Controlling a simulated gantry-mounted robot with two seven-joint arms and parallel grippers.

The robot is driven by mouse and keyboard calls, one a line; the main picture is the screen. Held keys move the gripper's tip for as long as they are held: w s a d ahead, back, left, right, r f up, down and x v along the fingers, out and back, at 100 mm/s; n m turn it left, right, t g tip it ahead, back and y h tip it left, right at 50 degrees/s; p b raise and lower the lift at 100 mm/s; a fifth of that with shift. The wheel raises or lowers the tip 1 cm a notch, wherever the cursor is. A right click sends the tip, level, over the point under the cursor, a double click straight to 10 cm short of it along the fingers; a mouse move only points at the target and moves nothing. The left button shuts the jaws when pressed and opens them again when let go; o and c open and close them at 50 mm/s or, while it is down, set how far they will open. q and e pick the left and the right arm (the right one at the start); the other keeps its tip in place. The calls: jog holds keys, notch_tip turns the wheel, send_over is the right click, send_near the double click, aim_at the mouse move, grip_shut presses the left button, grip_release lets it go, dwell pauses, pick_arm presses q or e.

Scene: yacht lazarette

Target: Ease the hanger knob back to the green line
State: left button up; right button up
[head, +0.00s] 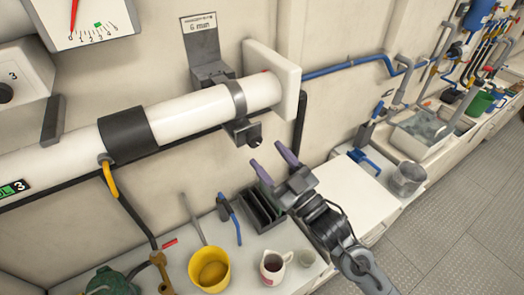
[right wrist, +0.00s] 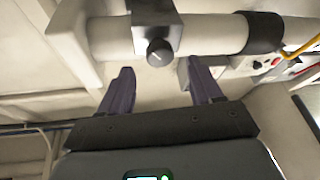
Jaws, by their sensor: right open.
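The hanger knob (head: 254,141) is a small dark knob on the grey clamp bracket (head: 240,122) that wraps the white pipe near its right end. In the right wrist view the knob (right wrist: 159,52) shows face-on with a pale pointer mark. My right gripper (head: 268,158) is open, its two purple-grey fingers just below and in front of the knob. In the right wrist view the knob appears centred just beyond the open fingertips (right wrist: 160,68), apart from them. A dial gauge (head: 85,18) at upper left has a red needle and a green mark right of the needle. My left gripper is not in view.
The white pipe (head: 185,108) with a black sleeve (head: 127,134) runs along the wall. Below stand a yellow bucket (head: 209,268), a dark-filled jug (head: 275,267) and a black slotted tray (head: 262,210). A grey sink (head: 420,135) is at right. Open air surrounds the knob's front.

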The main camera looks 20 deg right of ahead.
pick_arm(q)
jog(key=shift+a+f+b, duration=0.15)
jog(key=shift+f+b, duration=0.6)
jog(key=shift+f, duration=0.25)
pick_arm(e)
jog(key=v, duration=0.6)
jog(key=shift+s, duration=0.1)
jog(key=s+f+m+g+h, duration=0.3)
jog(key=s+f+g, duration=0.1)
jog(key=f, duration=0.6)
jog(key=s+f+m+g+h, duration=0.2)
jog(key=s+f+g, duration=0.2)
jog(key=f, duration=0.7)
jog(key=s+f+g+h, duration=0.1)
jog(key=s+f+g, duration=0.8)
jog(key=s, duration=0.2)
pick_arm(q)
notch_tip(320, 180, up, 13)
jog(key=p, duration=1.3)
pick_arm(e)
jog(key=w+r+v, duration=0.1)
jog(key=w+v, duration=0.1)
jog(key=v, duration=1)
jog(key=shift+w+r+n+h, duration=0.2)
jog(key=shift+w+n+h, duration=0.05)
jog(key=shift+n+h, duration=0.05)
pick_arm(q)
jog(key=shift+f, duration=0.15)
pick_arm(e)
jog(key=shift+d, duration=0.1)
